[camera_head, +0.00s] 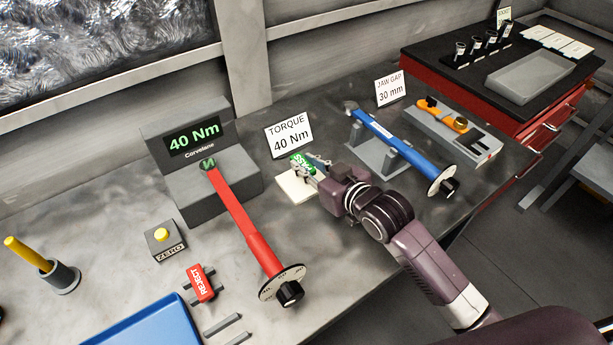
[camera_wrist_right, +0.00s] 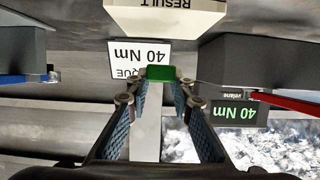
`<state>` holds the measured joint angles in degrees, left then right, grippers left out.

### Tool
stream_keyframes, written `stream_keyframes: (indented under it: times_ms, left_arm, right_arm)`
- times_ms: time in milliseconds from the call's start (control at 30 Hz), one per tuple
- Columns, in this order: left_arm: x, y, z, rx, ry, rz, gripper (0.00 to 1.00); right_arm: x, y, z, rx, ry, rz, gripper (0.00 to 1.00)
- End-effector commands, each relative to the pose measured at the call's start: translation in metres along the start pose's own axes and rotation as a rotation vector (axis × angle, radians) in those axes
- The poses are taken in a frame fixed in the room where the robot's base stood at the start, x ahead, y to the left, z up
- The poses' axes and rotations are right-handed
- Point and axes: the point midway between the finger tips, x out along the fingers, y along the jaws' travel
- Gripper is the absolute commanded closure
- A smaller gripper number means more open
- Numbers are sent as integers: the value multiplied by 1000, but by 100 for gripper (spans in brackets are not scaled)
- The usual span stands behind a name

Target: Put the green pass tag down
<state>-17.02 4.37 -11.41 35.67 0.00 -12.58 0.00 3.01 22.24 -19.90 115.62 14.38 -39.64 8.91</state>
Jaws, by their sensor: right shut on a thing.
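The green pass tag (camera_head: 300,162) is small and bright green. My right gripper (camera_head: 312,168) is shut on it, over a pale square pad (camera_head: 294,190) on the grey bench. In the right wrist view, which is upside down, the green tag (camera_wrist_right: 160,73) sits between the fingertips (camera_wrist_right: 158,88). The pad (camera_wrist_right: 168,20) shows there with the word RESULT on its edge. I cannot tell whether the tag touches the pad. My left gripper is not in view.
A "TORQUE 40 Nm" sign (camera_head: 288,136) stands behind the pad. A tester (camera_head: 186,205) with a red wrench (camera_head: 246,222) is left; a blue wrench (camera_head: 395,138) on a stand is right. A red REJECT tag (camera_head: 201,284) and blue tray (camera_head: 155,326) are front left.

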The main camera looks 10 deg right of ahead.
Motion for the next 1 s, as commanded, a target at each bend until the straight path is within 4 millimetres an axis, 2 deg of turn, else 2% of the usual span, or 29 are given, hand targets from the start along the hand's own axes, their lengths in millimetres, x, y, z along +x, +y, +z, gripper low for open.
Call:
stream_keyframes:
  times_ms: [300, 700, 733, 800, 900, 1000]
  left_arm:
    - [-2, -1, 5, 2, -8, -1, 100]
    - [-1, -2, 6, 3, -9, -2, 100]
    - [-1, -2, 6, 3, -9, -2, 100]
    - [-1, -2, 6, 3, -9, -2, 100]
    - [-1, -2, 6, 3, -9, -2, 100]
    - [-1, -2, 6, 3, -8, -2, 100]
  right_arm:
    - [13, 0, 38, 2, -3, -1, 96]
    - [16, 0, 44, 0, 0, -1, 96]
    - [16, 0, 45, 0, 0, -1, 78]
    - [16, 0, 44, 0, 0, -1, 70]
    - [16, 0, 44, 0, 0, -1, 62]
    - [16, 0, 44, 0, 0, -1, 62]
